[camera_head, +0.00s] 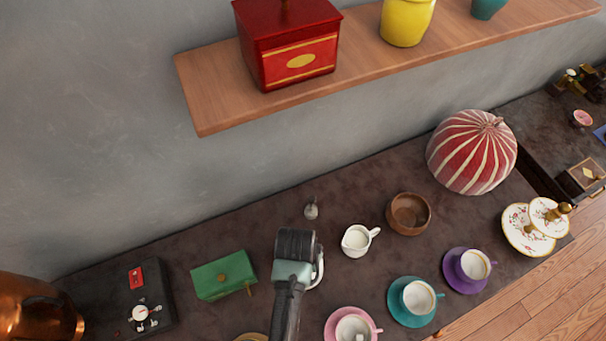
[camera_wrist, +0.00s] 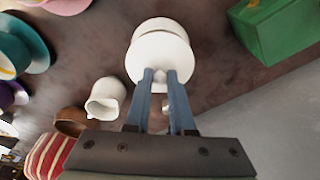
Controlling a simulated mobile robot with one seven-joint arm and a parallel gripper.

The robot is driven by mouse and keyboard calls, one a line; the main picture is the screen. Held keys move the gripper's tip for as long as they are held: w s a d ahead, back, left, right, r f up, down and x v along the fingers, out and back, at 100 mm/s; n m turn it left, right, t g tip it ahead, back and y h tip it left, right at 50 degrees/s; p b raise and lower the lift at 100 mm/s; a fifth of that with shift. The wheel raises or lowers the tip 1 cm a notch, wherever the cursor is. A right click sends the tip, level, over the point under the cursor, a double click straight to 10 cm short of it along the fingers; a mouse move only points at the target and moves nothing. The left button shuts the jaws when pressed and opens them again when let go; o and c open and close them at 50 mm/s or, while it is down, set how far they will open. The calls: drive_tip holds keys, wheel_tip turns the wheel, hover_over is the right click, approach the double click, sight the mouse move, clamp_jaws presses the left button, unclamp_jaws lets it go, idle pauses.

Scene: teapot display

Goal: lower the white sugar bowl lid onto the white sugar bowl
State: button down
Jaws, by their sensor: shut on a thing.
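My gripper (camera_wrist: 160,78) is shut on the knob of the white sugar bowl lid (camera_wrist: 158,57) in the wrist view. The white sugar bowl (camera_wrist: 160,24) shows just past the lid, which covers part of it; I cannot tell whether they touch. In the head view my gripper (camera_head: 293,270) is over the counter and hides most of the bowl. Only a white edge with a handle (camera_head: 319,268) shows at its right side. The lid cannot be made out there.
A green box (camera_head: 223,275) stands left of my gripper. A white creamer (camera_head: 358,240) and a brown wooden bowl (camera_head: 409,213) stand to the right. A pink cup and saucer (camera_head: 352,327) is at the front. A shelf (camera_head: 200,110) juts from the wall above.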

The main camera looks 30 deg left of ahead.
drive_tip(key=shift+f+b, duration=0.65)
drive_tip(key=shift+f, duration=0.35)
drive_tip(key=shift+f, duration=0.3)
idle(0.5)
drive_tip(key=c, duration=0.7)
unclamp_jaws()
drive_tip(key=shift+o, duration=0.3)
drive_tip(key=o, duration=0.5)
